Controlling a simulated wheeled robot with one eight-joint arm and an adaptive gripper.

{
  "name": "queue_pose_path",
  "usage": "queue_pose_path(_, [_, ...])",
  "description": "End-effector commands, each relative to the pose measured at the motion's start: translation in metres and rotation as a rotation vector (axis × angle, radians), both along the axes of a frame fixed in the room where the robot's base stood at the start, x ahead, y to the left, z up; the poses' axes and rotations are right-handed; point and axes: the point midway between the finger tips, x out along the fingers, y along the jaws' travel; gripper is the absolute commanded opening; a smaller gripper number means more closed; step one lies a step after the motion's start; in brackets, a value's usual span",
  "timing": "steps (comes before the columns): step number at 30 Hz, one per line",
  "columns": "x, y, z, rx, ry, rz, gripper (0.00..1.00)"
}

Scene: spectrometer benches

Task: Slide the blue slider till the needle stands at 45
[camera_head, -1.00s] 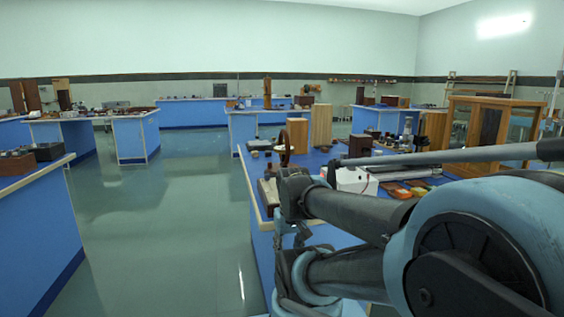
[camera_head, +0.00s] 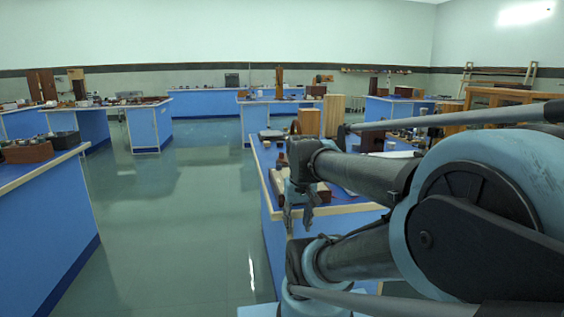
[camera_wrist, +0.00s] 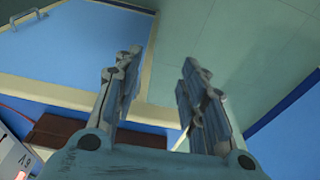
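Neither the blue slider nor the needle can be made out in either view. My gripper (camera_head: 298,222) hangs with its fingers down by the left edge of the near blue bench (camera_head: 330,218) in the head view. In the wrist view my gripper (camera_wrist: 159,62) has its two fingers apart with nothing between them; bench edge and floor show behind. A pale box with dark lettering (camera_wrist: 14,158) is partly in view at the lower left, beside a dark brown flat piece (camera_wrist: 75,132). My arm hides much of the near bench in the head view.
A reddish wire (camera_wrist: 14,112) lies by the brown piece. Wooden blocks (camera_head: 333,115) stand farther back on the near bench. Another blue bench (camera_head: 45,215) stands at the left, with open floor (camera_head: 180,230) between. A wooden cabinet (camera_head: 492,97) stands at the right.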

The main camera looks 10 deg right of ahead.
Motion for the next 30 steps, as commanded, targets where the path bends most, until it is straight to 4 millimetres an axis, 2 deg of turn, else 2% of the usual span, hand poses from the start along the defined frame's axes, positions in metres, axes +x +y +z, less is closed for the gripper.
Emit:
queue_pose_path(1, [0.013, 0.000, 0.017, 0.000, 0.007, -0.001, 0.38])
queue_pose_path(3, [0.028, 0.000, 0.037, 0.000, 0.016, -0.002, 0.38])
queue_pose_path(12, [0.101, 0.000, 0.113, 0.001, 0.056, -0.006, 0.38])
queue_pose_path(21, [0.181, 0.000, 0.174, 0.002, 0.097, -0.010, 0.38])
queue_pose_path(30, [0.264, 0.000, 0.220, 0.003, 0.138, -0.015, 0.38])
